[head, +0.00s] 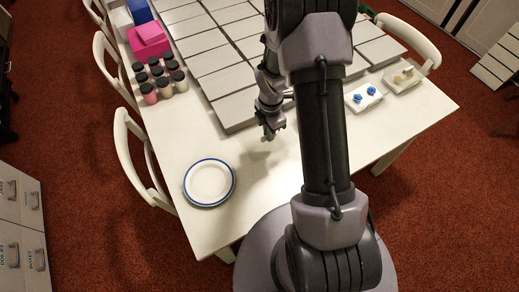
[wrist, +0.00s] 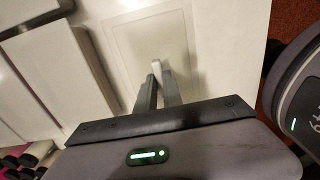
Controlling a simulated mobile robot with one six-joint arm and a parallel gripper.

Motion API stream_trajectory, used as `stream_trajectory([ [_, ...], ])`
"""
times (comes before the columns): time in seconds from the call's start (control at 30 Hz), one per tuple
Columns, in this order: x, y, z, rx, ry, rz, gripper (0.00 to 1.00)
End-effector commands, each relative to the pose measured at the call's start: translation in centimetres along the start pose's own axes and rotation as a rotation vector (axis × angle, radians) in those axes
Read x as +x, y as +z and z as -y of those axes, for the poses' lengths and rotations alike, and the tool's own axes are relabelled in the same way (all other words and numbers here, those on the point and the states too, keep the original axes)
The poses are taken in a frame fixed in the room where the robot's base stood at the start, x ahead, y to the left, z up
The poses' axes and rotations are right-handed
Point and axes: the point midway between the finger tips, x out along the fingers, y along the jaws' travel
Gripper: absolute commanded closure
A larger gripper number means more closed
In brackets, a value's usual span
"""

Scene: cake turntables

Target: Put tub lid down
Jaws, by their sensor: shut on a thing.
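My gripper (wrist: 157,80) is shut on a small pale upright tab, the grip of the white tub lid (wrist: 125,40). In the wrist view the lid is a flat white rectangle with a faint inner outline, just beyond the fingertips. Whether it touches the white table below cannot be told. In the head view my gripper (head: 268,135) is over the table's near part, right of and beyond a blue-rimmed plate. The lid cannot be made out there against the white table.
The blue-rimmed white plate (head: 209,184) lies near the table's (head: 180,140) front left edge. Grey-white slabs (head: 220,75) cover the middle. Chairs line the left side.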

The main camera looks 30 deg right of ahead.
Motion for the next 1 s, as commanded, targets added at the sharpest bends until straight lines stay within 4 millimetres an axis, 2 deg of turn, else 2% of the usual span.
stream_trajectory([
  [0.03,1.5,0.0,0.0,0.0,-0.001,0.0,1.0],
  [0.17,3.2,0.0,0.0,0.0,0.0,0.0,1.0],
  [0.33,6.3,0.0,0.0,0.001,-0.001,0.0,1.0],
  [0.67,6.5,0.0,0.0,0.001,0.001,0.0,1.0],
  [0.7,6.5,0.0,0.0,0.001,0.001,0.0,0.85],
  [0.8,6.5,0.0,0.0,0.001,0.001,0.0,0.68],
  [1.0,6.4,0.0,-0.1,0.001,0.001,0.0,0.68],
])
